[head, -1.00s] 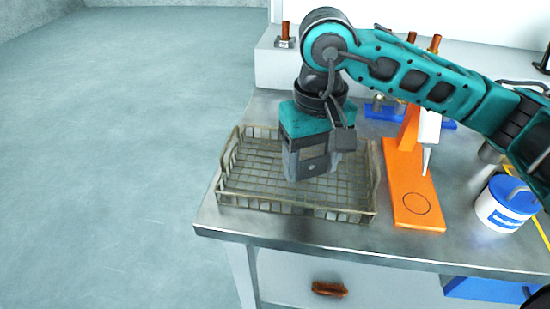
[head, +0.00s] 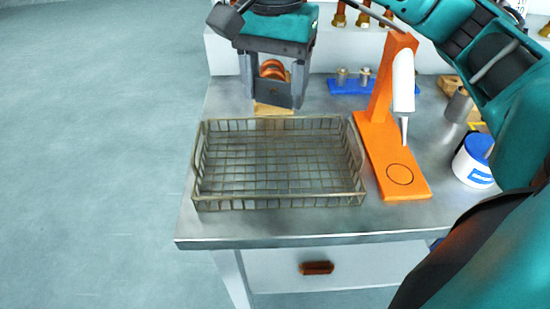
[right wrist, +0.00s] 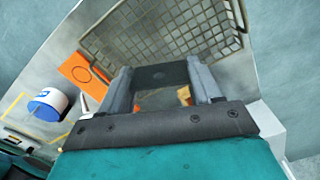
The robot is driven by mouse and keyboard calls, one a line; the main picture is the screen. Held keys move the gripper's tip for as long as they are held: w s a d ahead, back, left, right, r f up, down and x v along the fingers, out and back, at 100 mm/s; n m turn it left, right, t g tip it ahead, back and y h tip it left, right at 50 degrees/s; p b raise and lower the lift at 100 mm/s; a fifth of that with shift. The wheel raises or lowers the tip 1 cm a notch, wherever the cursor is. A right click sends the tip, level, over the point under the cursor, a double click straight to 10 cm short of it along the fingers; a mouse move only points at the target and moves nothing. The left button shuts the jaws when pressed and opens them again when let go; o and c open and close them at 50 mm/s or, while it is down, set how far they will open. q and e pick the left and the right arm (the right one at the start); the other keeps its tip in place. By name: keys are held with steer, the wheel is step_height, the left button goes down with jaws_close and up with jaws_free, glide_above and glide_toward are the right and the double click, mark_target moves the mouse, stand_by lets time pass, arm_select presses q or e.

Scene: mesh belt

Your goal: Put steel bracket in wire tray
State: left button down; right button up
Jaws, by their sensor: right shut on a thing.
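The steel bracket (right wrist: 160,75) is a dark grey flat piece with a small hole, gripped between the two fingers of my right gripper (right wrist: 158,88) in the right wrist view. In the head view my right gripper (head: 274,92) is behind the back rim of the wire tray, toward its left half, and the bracket (head: 284,93) shows dark between the fingertips. The wire tray (head: 279,203) is an empty rectangular mesh basket on the steel bench. It also shows in the right wrist view (right wrist: 160,38). My left gripper is in neither view.
An orange stand (head: 407,178) with a white nozzle is right of the tray. A white and blue tub (head: 473,163) is farther right. A wooden block (head: 273,109) lies behind the tray, under the gripper. A blue holder (head: 348,87) with metal pegs is at the back.

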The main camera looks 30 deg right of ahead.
mark_target(275, 169)
step_height(275, 169, down, 14)
steer(key=shift+f+b, duration=0.15)
steer(key=shift+b, duration=0.3)
steer(key=o, duration=0.7)
steer(key=shift+f, duration=0.1)
steer(key=shift+c, duration=0.2)
steer(key=o, duration=0.5)
step_height(275, 169, up, 12)
steer(key=shift+r+p, duration=0.25)
steer(key=shift+p, duration=0.2)
